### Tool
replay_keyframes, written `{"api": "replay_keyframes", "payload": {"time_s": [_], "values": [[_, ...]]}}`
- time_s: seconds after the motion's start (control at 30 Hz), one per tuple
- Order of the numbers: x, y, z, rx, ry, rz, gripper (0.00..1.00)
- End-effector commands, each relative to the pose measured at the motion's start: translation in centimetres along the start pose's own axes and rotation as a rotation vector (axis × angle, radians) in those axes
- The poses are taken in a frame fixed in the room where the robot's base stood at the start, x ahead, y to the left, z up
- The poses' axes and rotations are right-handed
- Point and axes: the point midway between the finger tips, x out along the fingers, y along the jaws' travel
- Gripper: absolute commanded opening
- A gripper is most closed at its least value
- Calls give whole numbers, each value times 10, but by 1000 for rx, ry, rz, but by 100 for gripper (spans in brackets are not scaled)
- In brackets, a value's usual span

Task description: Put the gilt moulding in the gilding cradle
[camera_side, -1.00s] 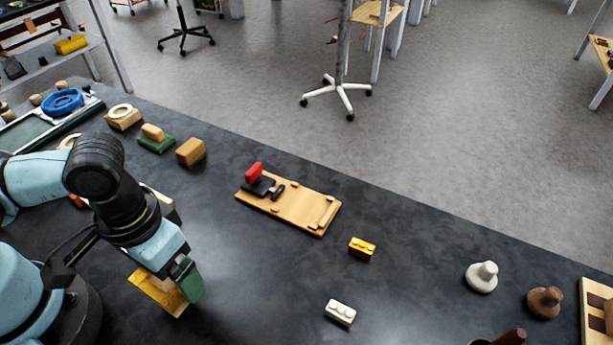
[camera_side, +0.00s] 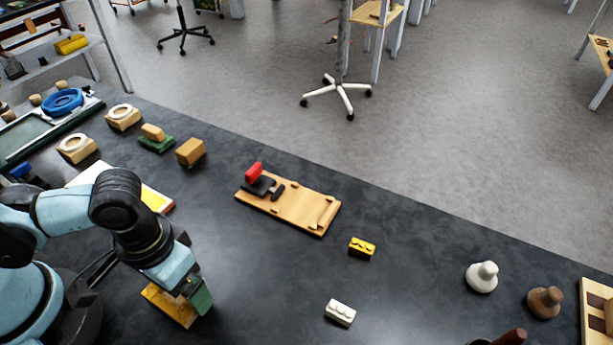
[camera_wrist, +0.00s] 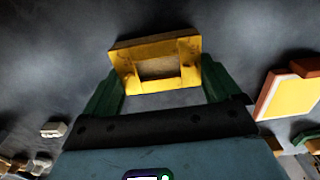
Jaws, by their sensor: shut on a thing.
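The gilt moulding (camera_side: 167,305) is a gold-yellow piece with a notch in its middle, at the lower left of the side view. My gripper (camera_side: 190,288) is shut on it. In the wrist view the moulding (camera_wrist: 155,50) sits between the two green fingers (camera_wrist: 160,86). I cannot tell its height above the bench. The piece that looks like the gilding cradle (camera_side: 297,208) is a light wooden board with raised stops and a black, red-handled clamp (camera_side: 262,182). It lies apart from my gripper, up and to the right, and its bed looks empty.
A small yellow block (camera_side: 362,248) and a white block (camera_side: 340,312) lie right of my gripper. A yellow-topped tray (camera_side: 158,200) lies behind my arm. A brown block (camera_side: 190,152) stands left of the board. The dark bench between moulding and board is clear.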

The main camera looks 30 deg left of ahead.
Motion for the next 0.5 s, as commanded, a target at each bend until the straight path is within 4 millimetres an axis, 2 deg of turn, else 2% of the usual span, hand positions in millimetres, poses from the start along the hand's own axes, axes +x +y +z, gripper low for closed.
{"api": "replay_keyframes", "payload": {"time_s": [0.27, 0.3, 0.33, 0.5], "values": [[3, 0, 0, 0, 0, 0, 60], [3, 0, 0, 0, 0, 0, 96], [3, 0, 0, 0, 0, 0, 100], [3, 0, 0, 0, 0, 0, 100]]}}
